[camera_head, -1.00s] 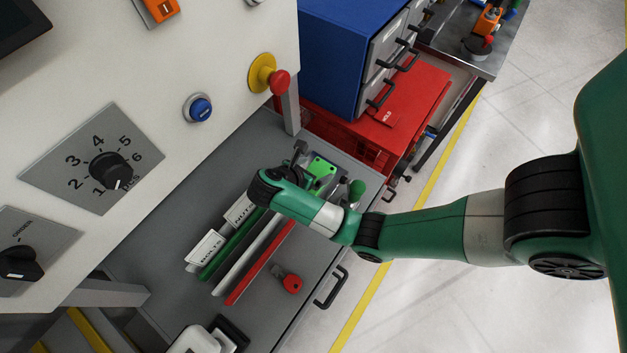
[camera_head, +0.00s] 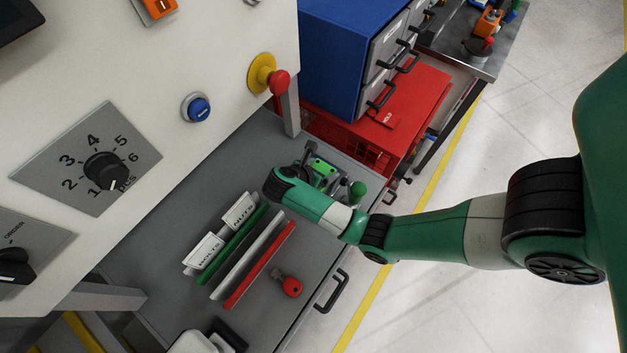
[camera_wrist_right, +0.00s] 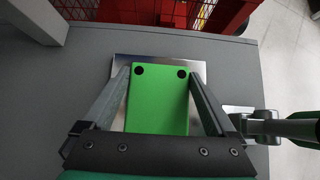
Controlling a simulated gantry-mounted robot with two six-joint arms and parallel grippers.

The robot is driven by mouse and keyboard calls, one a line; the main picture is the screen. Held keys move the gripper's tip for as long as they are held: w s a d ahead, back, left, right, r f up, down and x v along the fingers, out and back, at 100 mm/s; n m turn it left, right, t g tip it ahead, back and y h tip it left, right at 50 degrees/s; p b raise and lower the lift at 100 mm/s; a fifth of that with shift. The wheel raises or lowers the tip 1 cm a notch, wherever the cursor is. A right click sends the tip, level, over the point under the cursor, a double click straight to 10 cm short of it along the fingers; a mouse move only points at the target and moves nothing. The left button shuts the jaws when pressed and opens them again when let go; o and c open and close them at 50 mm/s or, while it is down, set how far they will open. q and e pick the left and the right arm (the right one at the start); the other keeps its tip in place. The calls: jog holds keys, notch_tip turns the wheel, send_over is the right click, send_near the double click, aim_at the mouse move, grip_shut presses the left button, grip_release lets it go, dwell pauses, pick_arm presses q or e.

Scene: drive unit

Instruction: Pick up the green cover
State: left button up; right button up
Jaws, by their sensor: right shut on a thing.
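The green cover (camera_wrist_right: 158,100) is a bright green rectangular plate with two dark holes near its far edge. In the right wrist view it sits between the two fingers of my right gripper (camera_wrist_right: 161,76), which is shut on it. A shiny metal plate (camera_wrist_right: 200,73) shows behind and around the cover; I cannot tell whether they touch. In the head view the green cover (camera_head: 322,167) is small and partly hidden by my right wrist, above the grey worktop (camera_head: 215,165). My left gripper is not in view.
A metal clamp with a green handle (camera_wrist_right: 262,125) stands close right of the cover. Labelled holders with green, white and red strips (camera_head: 240,260) lie left of my right arm. A red key-like piece (camera_head: 290,286) lies nearby. A red cabinet (camera_head: 400,110) stands behind.

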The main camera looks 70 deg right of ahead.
jog(key=shift+c, duration=1.4)
notch_tip(320, 180, up, 10)
jog(key=p, duration=0.5)
